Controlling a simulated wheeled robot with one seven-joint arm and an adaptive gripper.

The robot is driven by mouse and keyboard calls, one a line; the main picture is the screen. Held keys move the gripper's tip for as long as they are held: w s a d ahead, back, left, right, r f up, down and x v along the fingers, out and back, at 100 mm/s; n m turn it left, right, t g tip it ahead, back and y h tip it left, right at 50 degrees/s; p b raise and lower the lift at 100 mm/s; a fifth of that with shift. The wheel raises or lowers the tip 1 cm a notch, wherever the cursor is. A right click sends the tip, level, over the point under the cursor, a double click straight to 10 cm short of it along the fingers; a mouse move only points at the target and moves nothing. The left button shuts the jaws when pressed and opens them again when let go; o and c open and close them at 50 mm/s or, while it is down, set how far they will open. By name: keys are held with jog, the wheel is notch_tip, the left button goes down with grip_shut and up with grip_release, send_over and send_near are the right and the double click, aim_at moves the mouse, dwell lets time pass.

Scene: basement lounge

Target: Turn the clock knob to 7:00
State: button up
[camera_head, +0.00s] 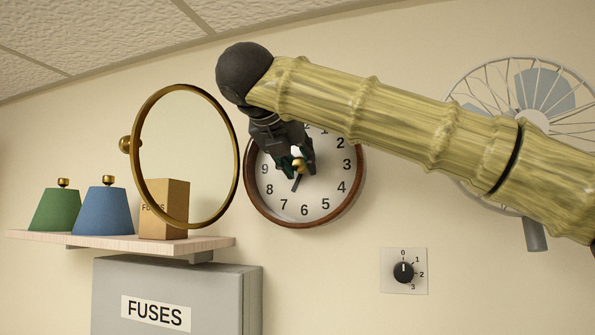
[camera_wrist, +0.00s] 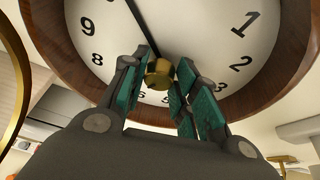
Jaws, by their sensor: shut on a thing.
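The round wall clock (camera_head: 334,201) has a brown wooden rim and a white face with black numerals. It also fills the top of the wrist view (camera_wrist: 215,18). A brass knob (camera_head: 299,166) sits at its centre. My gripper (camera_head: 297,162) reaches it from the upper left, its green-padded fingers around the knob. In the wrist view a long thin hand (camera_wrist: 140,22) runs up-left from the knob. My fingers hide part of the face.
A brass ring mirror frame (camera_head: 233,190) stands close left of the clock. A shelf (camera_head: 120,241) holds green and blue shades and a box, above a grey FUSES box (camera_head: 180,275). A fan (camera_head: 540,115) and a dial plate (camera_head: 404,284) are to the right.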

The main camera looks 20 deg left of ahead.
jog(key=shift+f+b, duration=0.15)
jog(key=shift+b, duration=0.5)
jog(key=shift+m+y, duration=0.3)
jog(key=o, duration=1)
jog(key=shift+w+d, duration=0.1)
jog(key=shift+r, duration=0.2)
jog(key=v, duration=1.2)
